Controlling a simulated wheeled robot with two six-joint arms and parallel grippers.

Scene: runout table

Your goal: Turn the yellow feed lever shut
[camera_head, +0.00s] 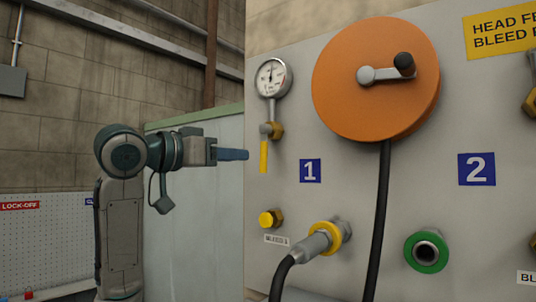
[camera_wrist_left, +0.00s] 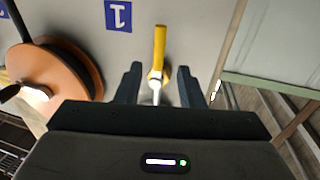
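The yellow feed lever (camera_head: 264,156) hangs straight down from a small brass valve (camera_head: 276,131) below the pressure gauge on the grey panel. My left gripper (camera_head: 247,155) comes in from the left, level with the lever, with a small gap showing between its tips and the lever. In the left wrist view my left gripper (camera_wrist_left: 160,68) is open and empty. There the yellow lever (camera_wrist_left: 159,45) lines up between the two fingers, touching neither; its valve end lies lower, between them. My right gripper is not in view.
Gauge (camera_head: 271,77) sits just above the valve. An orange hose reel (camera_head: 340,85) with a crank stands out to the right. A pale cabinet (camera_head: 195,240) stands behind my arm.

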